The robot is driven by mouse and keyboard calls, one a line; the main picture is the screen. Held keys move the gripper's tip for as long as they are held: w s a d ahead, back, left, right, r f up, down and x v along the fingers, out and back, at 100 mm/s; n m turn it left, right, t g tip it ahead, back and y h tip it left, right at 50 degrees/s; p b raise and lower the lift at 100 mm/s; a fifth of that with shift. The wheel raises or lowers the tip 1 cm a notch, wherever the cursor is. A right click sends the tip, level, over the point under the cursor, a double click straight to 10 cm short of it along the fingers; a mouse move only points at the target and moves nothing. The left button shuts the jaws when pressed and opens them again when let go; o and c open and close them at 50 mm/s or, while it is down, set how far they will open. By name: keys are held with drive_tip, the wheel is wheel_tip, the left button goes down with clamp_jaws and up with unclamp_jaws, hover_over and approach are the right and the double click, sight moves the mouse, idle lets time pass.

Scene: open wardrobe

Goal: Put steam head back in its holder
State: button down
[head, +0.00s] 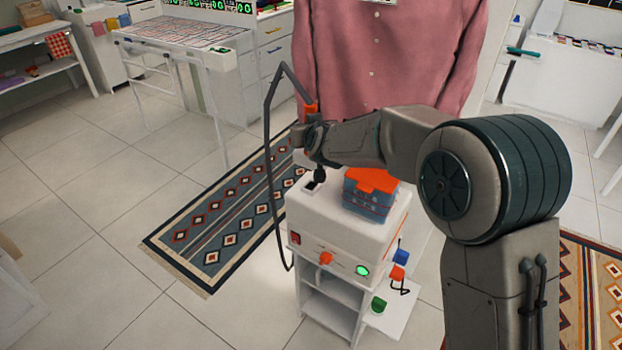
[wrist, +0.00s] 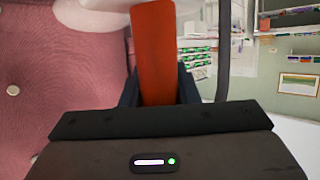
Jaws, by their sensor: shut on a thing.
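My gripper (head: 310,138) is shut on the steam head. The steam head's orange handle (wrist: 155,50) runs between the dark fingers in the wrist view, with a white part (wrist: 155,6) at the top edge. In the head view a bit of the orange handle (head: 311,108) shows above my gripper, where the dark hose (head: 268,150) comes up to it. The steam head is held above the white steamer unit (head: 320,215). A dark slot (head: 313,185) in the unit's top, apparently the holder, lies below my gripper. My gripper hides most of the steam head in the head view.
A blue box with an orange lid (head: 372,190) stands on the unit, right of the slot. A pink shirt (head: 390,50) hangs close behind my arm. The unit sits on a white shelved cart (head: 330,305). A patterned rug (head: 225,215) and open floor lie left.

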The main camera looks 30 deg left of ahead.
drive_tip(key=shift+f, duration=0.1)
drive_tip(key=shift+f+b, duration=2.1)
drive_tip(key=shift+f, duration=0.2)
drive_tip(key=shift+f+b, duration=0.1)
drive_tip(key=shift+b, duration=0.2)
drive_tip(key=shift+f+b, duration=0.3)
drive_tip(key=shift+f, duration=0.05)
drive_tip(key=shift+f+b, duration=0.6)
drive_tip(key=shift+f, duration=0.1)
drive_tip(key=c, duration=1)
unclamp_jaws()
drive_tip(key=shift+c, duration=0.2)
drive_tip(key=v, duration=1.4)
